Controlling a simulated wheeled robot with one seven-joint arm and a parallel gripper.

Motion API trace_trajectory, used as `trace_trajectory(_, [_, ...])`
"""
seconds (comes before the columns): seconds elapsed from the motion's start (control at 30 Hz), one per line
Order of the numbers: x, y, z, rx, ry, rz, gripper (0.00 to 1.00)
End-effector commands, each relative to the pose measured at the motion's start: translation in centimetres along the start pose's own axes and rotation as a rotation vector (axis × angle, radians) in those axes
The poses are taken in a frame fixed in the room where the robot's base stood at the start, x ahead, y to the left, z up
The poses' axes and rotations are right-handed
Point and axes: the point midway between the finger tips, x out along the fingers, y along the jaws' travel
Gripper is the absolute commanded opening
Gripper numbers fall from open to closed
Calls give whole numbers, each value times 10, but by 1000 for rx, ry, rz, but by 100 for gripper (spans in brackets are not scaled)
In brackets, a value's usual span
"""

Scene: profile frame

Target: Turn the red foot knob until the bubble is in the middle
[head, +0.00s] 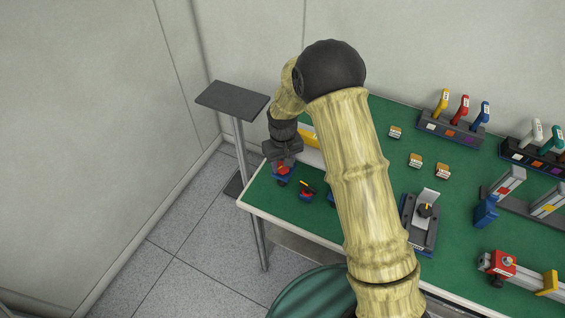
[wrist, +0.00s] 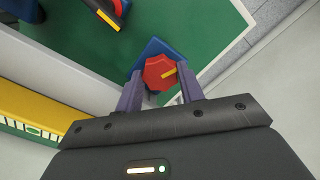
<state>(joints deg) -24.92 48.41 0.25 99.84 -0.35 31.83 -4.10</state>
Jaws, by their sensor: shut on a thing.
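The red foot knob (wrist: 160,74) is an angular disc with a yellow pointer bar, set on a blue base; it also shows in the head view (head: 284,169) at the table's left corner. My gripper (wrist: 160,90) has one finger on each side of the knob and is shut on it. The yellow level (wrist: 45,108) lies along the left of the wrist view, with part of it out of frame. Its green vial (wrist: 33,130) shows at the lower edge, but the bubble is too small to place. In the head view the level (head: 308,136) is partly behind my arm.
A second knob (head: 306,187) with a yellow-orange pointer stands close by on the green table (head: 380,140). A grey stand (head: 233,99) rises beyond the left corner. Tool racks (head: 453,130) and fixtures fill the right side. My arm hides the table's middle.

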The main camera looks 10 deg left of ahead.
Motion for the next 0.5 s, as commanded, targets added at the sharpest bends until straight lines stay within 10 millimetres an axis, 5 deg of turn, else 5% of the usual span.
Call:
trace_trajectory(0.13, [-2,0,-3,0,8,1,60])
trace_trajectory(0.5, [-4,0,-1,-1,5,1,60])
